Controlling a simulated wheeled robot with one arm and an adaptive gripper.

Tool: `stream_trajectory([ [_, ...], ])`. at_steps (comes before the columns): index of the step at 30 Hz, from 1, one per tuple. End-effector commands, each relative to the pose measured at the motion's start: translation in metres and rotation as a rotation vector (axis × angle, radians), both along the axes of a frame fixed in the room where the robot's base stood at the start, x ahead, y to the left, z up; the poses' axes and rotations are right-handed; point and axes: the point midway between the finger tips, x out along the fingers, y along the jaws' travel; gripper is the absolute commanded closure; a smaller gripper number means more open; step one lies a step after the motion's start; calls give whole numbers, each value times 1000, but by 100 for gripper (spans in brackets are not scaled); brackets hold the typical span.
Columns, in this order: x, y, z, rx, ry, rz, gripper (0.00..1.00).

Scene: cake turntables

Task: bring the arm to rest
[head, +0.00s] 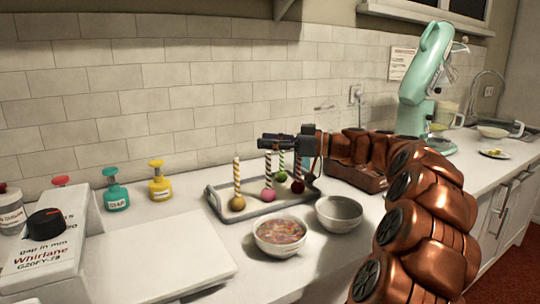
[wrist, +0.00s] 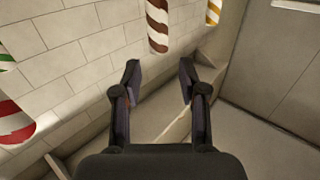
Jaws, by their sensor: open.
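My copper-coloured arm reaches from the lower right over the counter in the head view. My gripper (head: 268,142) is held above a grey tray (head: 222,212), on which several striped candles stand in coloured round bases. In the wrist view my gripper (wrist: 158,85) has its two dark fingers spread apart with nothing between them. A brown-and-white striped candle (wrist: 157,25) hangs into the top of the wrist view, beyond the fingers. A red-and-white striped candle (wrist: 12,120) is at its left edge. The yellow-based candle (head: 237,203) stands upright at the tray's left.
A bowl of sprinkles (head: 280,238) and an empty bowl (head: 339,214) stand in front of the tray. A white Whirlane turntable machine (head: 45,250) is at the left, near teal (head: 115,190) and yellow (head: 160,182) bottles. A mint stand mixer (head: 425,75) stands behind my arm.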

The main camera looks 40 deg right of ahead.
Motion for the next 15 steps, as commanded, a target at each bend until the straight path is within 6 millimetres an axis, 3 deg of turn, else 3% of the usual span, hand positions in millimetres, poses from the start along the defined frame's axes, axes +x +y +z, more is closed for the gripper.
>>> stream_trajectory([
  [6,0,1,32,-1,-2,1,58],
  [15,0,0,50,1,-1,1,58],
])
